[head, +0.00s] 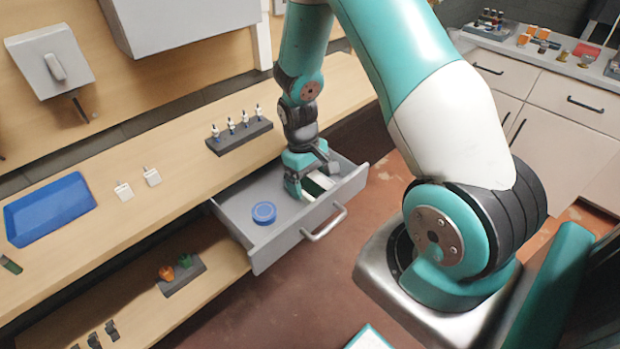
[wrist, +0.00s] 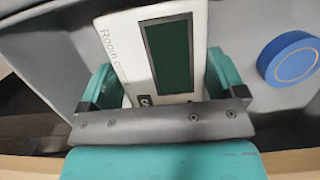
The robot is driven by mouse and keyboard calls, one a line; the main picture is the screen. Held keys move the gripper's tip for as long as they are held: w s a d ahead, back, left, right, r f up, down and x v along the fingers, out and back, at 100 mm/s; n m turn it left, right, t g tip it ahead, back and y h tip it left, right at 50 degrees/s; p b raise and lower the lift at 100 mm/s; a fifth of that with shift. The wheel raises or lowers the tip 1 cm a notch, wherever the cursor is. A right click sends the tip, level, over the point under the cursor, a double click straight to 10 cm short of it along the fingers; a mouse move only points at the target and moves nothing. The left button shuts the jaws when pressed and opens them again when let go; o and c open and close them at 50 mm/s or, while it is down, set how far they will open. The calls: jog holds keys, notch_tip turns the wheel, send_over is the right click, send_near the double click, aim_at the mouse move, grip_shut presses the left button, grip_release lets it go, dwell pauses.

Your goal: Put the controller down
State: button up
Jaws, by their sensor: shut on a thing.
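The controller is a white box with a dark green screen and the printed word "Room"; it fills the middle of the wrist view (wrist: 205,35). My gripper (wrist: 160,85) is shut on it, one teal finger on each side. In the head view my gripper (head: 308,188) is inside the open grey drawer (head: 237,225), with the controller (head: 318,183) between its fingers, partly hidden by the gripper. I cannot tell whether the controller touches the drawer floor. A round blue lid-like disc (head: 264,212) lies in the drawer left of my gripper; it also shows in the wrist view (wrist: 291,59).
On the worktop above the drawer are a dark rack of small bottles (head: 240,136), two small white pieces (head: 138,183) and a blue tray (head: 50,209). A dark holder with orange and green fittings (head: 182,273) sits on the lower shelf. The drawer's left part has free room.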

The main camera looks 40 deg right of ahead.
jog(key=shift+f, duration=0.15)
jog(key=o, duration=0.8)
jog(key=shift+c, duration=0.2)
jog(key=shift+w+r, duration=0.1)
jog(key=shift+r, duration=0.25)
notch_tip(320, 180, up, 11)
jog(key=w, duration=0.2)
jog(key=s+a+r+n+t+y, duration=0.1)
jog(key=s+a+r+n, duration=0.15)
jog(key=a+r, duration=0.35)
jog(key=s+a+r+n+t+y, duration=0.1)
jog(key=s+a+r, duration=0.3)
jog(key=a, duration=0.4)
jog(key=s+a+r+n+y, duration=0.2)
jog(key=s+a+r, duration=0.3)
jog(key=s+a, duration=0.3)
jog(key=s+n, duration=0.1)
jog(key=s, duration=0.2)
jog(key=shift+s+a+b, duration=0.15)
jog(key=shift+s+b, duration=0.15)
